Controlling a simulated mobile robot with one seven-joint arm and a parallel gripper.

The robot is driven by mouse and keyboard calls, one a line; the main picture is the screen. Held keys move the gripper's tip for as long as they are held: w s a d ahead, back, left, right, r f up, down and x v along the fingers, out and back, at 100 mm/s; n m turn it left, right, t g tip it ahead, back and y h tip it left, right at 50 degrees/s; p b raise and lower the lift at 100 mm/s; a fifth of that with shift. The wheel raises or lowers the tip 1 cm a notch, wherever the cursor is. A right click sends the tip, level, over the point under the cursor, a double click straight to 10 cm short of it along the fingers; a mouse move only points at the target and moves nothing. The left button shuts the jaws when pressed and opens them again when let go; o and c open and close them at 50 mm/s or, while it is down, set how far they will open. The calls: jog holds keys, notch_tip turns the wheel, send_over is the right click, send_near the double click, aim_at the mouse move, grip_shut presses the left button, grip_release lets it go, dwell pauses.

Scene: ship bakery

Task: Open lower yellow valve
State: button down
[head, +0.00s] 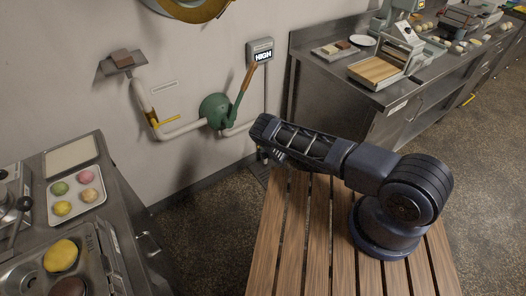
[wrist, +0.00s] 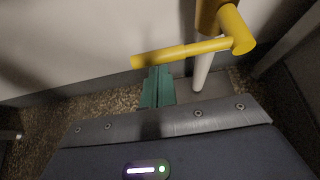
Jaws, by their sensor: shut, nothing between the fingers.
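In the wrist view, a yellow valve handle (wrist: 185,52) runs sideways from a yellow valve body on a thin pale vertical pipe (wrist: 202,72). My gripper (wrist: 158,74) shows as green fingers held together, with nothing between them. The fingertips are at the lower edge of the handle's free left part; I cannot tell whether they touch it. In the head view, my arm hides the gripper and this handle. Another yellow valve handle (head: 165,120) sits on the wall pipe at the left in the head view.
A green pump (head: 216,110) with a wooden-handled lever (head: 247,80) is on the wall below a box (head: 261,51) reading HIGH. A slatted wooden table (head: 310,230) lies under my arm. Steel counters stand left (head: 115,190) and right (head: 335,90).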

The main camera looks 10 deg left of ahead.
jog(key=shift+r, duration=0.15)
jog(key=shift+r, duration=0.15)
jog(key=shift+r+m+g+y, duration=0.2)
jog(key=shift+m+g+y, duration=0.1)
jog(key=w+d+r+m+g+y, duration=0.3)
jog(key=w+d+r+m+y, duration=0.2)
jog(key=r+m, duration=0.3)
jog(key=shift+w+d+r+y, duration=0.35)
jog(key=shift+d+r+y, duration=0.1)
jog(key=shift+y, duration=0.25)
dwell(0.6)
jog(key=shift+w, duration=0.15)
dwell(0.4)
